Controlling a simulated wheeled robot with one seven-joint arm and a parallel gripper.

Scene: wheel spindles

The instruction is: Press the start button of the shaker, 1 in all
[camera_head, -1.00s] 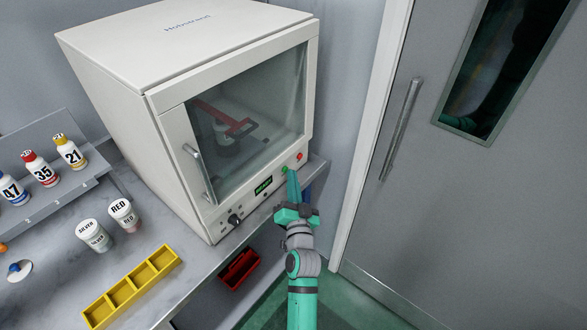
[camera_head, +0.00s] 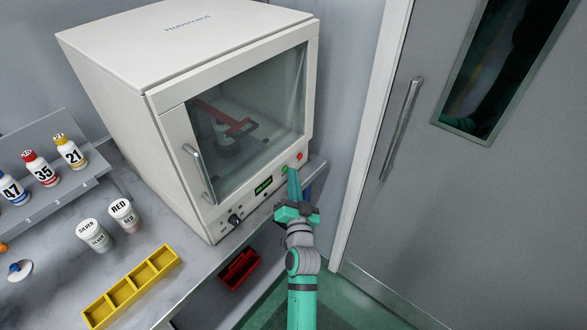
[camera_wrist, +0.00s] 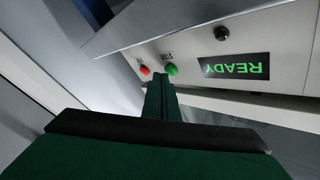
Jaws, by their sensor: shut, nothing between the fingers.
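The shaker (camera_head: 185,65) is a white cabinet with a shut glass door, standing on the grey bench. Its front panel has a green button (camera_head: 284,169), a red button (camera_head: 299,155), a green-lit display (camera_head: 264,185) and a black knob. In the wrist view the panel is upside down; the display (camera_wrist: 240,66) reads READY, and the green button (camera_wrist: 171,70) and red button (camera_wrist: 145,70) show. My gripper (camera_head: 291,172) is shut and empty, its fingertips close to the green button. In the wrist view the fingertips (camera_wrist: 160,82) lie just below the buttons; whether they touch the green one I cannot tell.
A yellow divided tray (camera_head: 130,285), SILVER (camera_head: 93,236) and RED (camera_head: 124,214) jars and a rack (camera_head: 60,190) of numbered bottles stand left on the bench. A red bin (camera_head: 239,270) is below. A grey door (camera_head: 480,200) is at the right.

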